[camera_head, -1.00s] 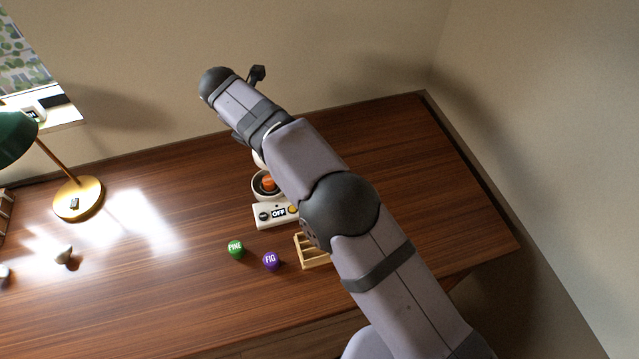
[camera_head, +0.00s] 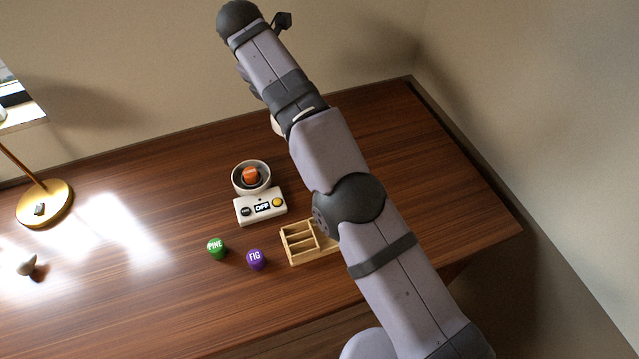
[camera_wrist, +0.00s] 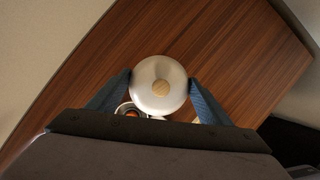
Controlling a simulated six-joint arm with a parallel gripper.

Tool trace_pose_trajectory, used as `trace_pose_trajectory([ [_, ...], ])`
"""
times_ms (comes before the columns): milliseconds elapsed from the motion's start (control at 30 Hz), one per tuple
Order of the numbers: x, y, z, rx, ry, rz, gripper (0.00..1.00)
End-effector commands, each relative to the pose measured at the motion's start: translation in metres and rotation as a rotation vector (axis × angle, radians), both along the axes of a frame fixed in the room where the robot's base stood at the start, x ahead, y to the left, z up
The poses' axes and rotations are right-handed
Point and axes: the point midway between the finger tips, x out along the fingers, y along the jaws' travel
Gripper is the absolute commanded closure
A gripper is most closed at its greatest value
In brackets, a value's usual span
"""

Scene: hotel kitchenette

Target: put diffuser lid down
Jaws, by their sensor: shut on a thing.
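The diffuser lid (camera_wrist: 159,85) is a round white dome with a wooden knob, seen from above in the wrist view. My gripper (camera_wrist: 160,96) is shut on it, one finger at each side. In the head view only a sliver of the lid (camera_head: 277,125) shows beside my arm, and my fingers are hidden there. The diffuser (camera_head: 251,178) is a white round cup with an orange capsule inside. It joins a white control base (camera_head: 260,206) reading OFF. In the wrist view the diffuser (camera_wrist: 126,109) is partly covered by the lid, below and left of it.
A green PINE capsule (camera_head: 216,248) and a purple FIG capsule (camera_head: 256,259) stand in front of the base. A wooden rack (camera_head: 303,241) is to their right, beside my arm. A brass lamp foot (camera_head: 44,204) is at left. The desk's back right is clear.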

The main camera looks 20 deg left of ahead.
Motion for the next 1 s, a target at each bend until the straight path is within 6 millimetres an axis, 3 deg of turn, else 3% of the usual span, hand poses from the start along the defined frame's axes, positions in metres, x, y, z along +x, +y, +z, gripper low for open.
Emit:
trace_pose_trajectory([
  [367, 0.005, -0.015, -0.002, 0.001, -0.001, -0.021, 0.5],
  [600, 0.008, -0.044, -0.009, 0.001, 0.0, -0.04, 0.5],
  [833, -0.001, -0.065, -0.02, 0.001, 0.0, -0.006, 0.5],
  [1000, -0.01, -0.073, -0.038, 0.0, 0.0, 0.039, 0.5],
])
